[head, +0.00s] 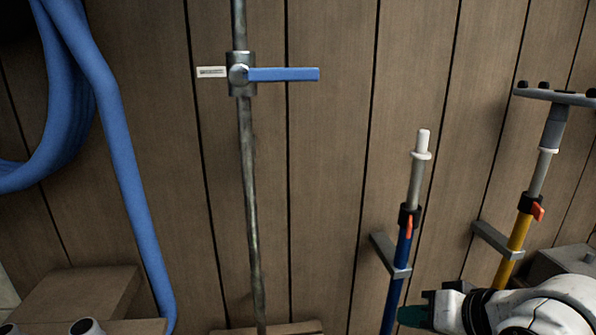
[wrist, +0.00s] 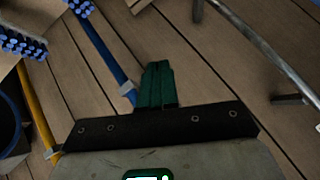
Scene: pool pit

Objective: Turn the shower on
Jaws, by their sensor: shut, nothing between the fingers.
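The shower valve has a blue lever handle (head: 284,74) that lies horizontal, pointing right from the valve body (head: 240,74). The valve sits on a vertical metal pipe (head: 250,180) in front of the wooden wall, with a small white label (head: 211,72) to its left. My gripper (head: 411,316) is at the lower right of the head view, well below and to the right of the lever and apart from it. In the wrist view its green fingers (wrist: 157,86) are together with nothing between them. The lever cannot be made out in the wrist view.
A blue pole (head: 394,285) and a yellow pole (head: 515,240) stand in wall brackets on the right, close to my gripper. A thick blue hose (head: 130,185) hangs at left. A wooden ledge (head: 85,292) is at lower left. The wall between lever and poles is clear.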

